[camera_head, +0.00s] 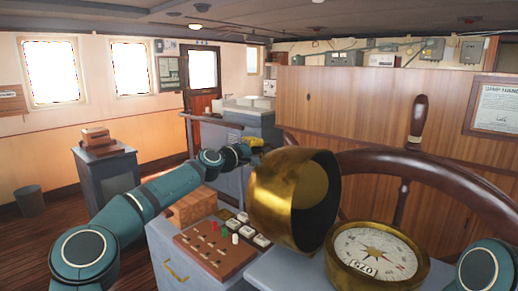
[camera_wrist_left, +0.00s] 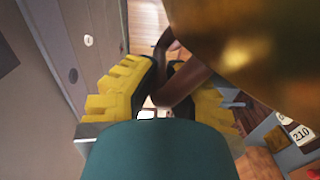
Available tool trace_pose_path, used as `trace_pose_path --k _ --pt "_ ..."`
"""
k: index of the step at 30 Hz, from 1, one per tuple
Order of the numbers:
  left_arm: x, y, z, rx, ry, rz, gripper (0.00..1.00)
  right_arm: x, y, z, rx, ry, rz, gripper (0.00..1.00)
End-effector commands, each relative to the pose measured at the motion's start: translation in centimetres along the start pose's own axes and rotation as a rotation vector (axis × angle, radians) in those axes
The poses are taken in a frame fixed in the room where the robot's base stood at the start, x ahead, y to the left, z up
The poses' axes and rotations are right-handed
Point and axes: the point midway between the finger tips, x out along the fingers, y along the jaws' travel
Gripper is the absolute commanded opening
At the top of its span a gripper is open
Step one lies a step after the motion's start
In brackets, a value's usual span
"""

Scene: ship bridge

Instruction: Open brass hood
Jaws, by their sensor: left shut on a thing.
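The brass hood (camera_head: 262,205) is tipped up to the left of the compass (camera_head: 378,258). Its dark open mouth faces right, and the compass dial is uncovered. In the left wrist view the hood (camera_wrist_left: 255,50) fills the upper right as a large blurred brass surface. My left gripper (camera_head: 252,142) is behind the hood and mostly hidden by it in the head view. In the left wrist view its yellow fingers (camera_wrist_left: 172,80) close around a dark brown handle (camera_wrist_left: 182,82). I cannot tell where that handle joins the hood. My right gripper is out of view.
A large wooden ship's wheel (camera_head: 430,162) stands behind and right of the compass. A console panel with switches (camera_head: 213,250) and a wooden block (camera_head: 192,207) lie left of the hood. A grey pedestal (camera_head: 108,182) stands further left, with open floor between.

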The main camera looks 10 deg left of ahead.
Motion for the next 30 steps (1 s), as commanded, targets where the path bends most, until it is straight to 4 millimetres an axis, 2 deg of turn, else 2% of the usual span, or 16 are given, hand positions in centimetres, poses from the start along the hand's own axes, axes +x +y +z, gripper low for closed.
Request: trace_pose_path --k 6,7,9,20,26,30 --pt "0.1 -0.1 0.4 -0.001 -0.008 -0.002 0.00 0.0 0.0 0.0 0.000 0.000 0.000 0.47" --pt "0.1 -0.1 0.4 -0.001 -0.008 -0.002 0.21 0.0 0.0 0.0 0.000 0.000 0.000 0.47" --pt "0.1 0.0 0.4 -0.001 -0.008 -0.001 0.46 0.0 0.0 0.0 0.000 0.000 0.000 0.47" --pt "-0.3 0.1 0.2 0.000 -0.004 0.001 0.46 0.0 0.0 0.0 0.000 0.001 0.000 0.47" --pt "-2.5 0.1 0.0 0.000 -0.002 0.001 0.46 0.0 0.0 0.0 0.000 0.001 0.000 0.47" --pt "-5.0 0.1 -0.1 0.000 0.000 -0.001 0.46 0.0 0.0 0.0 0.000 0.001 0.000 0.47"
